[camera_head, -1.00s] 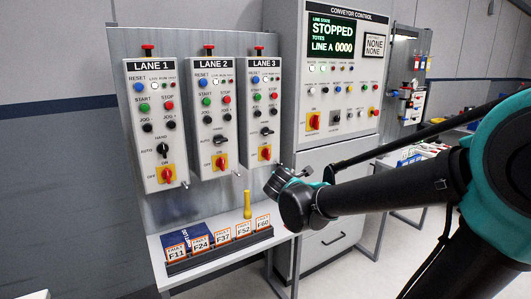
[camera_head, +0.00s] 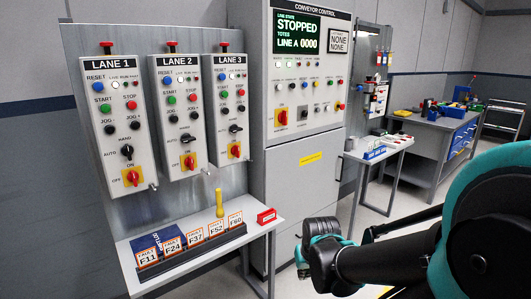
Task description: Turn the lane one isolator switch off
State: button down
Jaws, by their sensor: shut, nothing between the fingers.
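The lane one panel (camera_head: 119,120) is the leftmost of three upright grey boxes on a metal backboard. Its isolator switch (camera_head: 132,177) is a red rotary handle on a yellow plate near the bottom, with ON above and OFF at left. The handle looks roughly upright, toward ON, but is too small to be certain. My gripper (camera_head: 308,250) is at lower right, in front of the cabinet and well away from the switch. It is shut and empty; its fingertips are hard to make out. Nothing covers the switch.
Lane two (camera_head: 181,115) and lane three (camera_head: 226,105) panels have similar isolators. The conveyor control cabinet (camera_head: 297,160) stands to the right.

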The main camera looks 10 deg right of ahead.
aim_at(133, 176)
jog(key=z, duration=6.8)
jog(key=k+z, duration=0.1)
jog(key=z, duration=0.75)
jog(key=k+z, duration=0.1)
jog(key=z, duration=0.75)
jog(key=i+j+z, duration=0.15)
jog(key=z, duration=2.25)
